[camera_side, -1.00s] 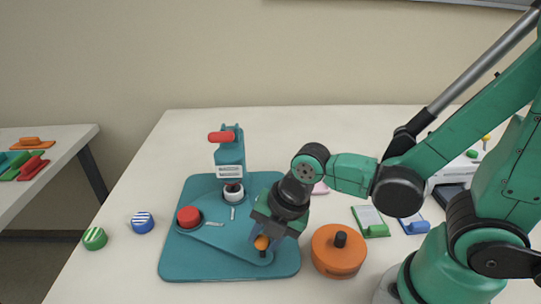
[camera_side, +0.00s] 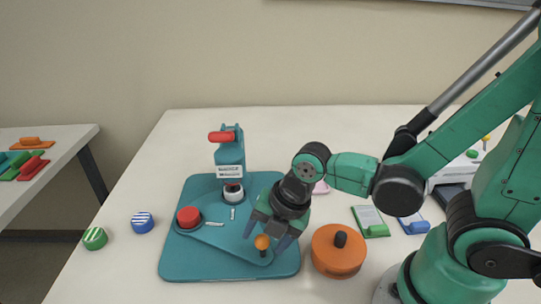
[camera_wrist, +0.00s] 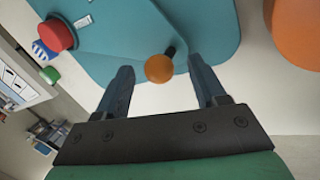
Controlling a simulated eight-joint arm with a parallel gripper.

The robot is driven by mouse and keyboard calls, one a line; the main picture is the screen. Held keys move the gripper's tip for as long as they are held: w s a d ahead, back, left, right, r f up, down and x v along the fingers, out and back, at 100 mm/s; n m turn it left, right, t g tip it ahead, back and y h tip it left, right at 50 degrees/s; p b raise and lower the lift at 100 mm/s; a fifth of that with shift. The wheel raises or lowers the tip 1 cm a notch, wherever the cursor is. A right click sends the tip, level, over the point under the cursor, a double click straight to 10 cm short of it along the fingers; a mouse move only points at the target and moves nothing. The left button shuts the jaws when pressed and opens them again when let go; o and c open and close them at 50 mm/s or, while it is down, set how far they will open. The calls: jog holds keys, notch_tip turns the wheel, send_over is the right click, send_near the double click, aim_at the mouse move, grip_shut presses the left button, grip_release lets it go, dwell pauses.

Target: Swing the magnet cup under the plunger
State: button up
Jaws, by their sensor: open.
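The teal press (camera_side: 230,155) has a red handle and an upright column at the back of its teal base (camera_side: 190,265). A white cup (camera_side: 233,193) sits under the column. A red round cup (camera_side: 189,217) sits at the left end of a flat teal swing plate (camera_side: 225,238). I cannot tell for certain which is the magnet cup. An orange knob (camera_side: 262,242) stands at the plate's right end. My gripper (camera_side: 266,240) is open, fingers apart on either side of the knob; the wrist view shows the knob (camera_wrist: 159,68) between the fingertips, not gripped.
An orange round pot (camera_side: 338,258) with a black knob stands just right of the base. A blue striped button (camera_side: 142,222) and a green striped button (camera_side: 95,238) lie to the left. Green (camera_side: 371,222) and blue clipped pads lie at right. The table behind the press is clear.

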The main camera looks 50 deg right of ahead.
jog(key=shift+r, duration=0.1)
jog(key=shift+v, duration=2.7)
jog(key=w+d+r+m+t+h, duration=0.1)
jog(key=d+r+m, duration=0.1)
jog(key=m, duration=0.9)
jog(key=w+d+r+m+t+h, duration=0.1)
jog(key=d+m, duration=0.3)
jog(key=m, duration=0.8)
jog(key=shift+w+d+r+t, duration=0.3)
jog(key=shift+w+r+t, duration=0.1)
jog(key=shift+w+t, duration=0.25)
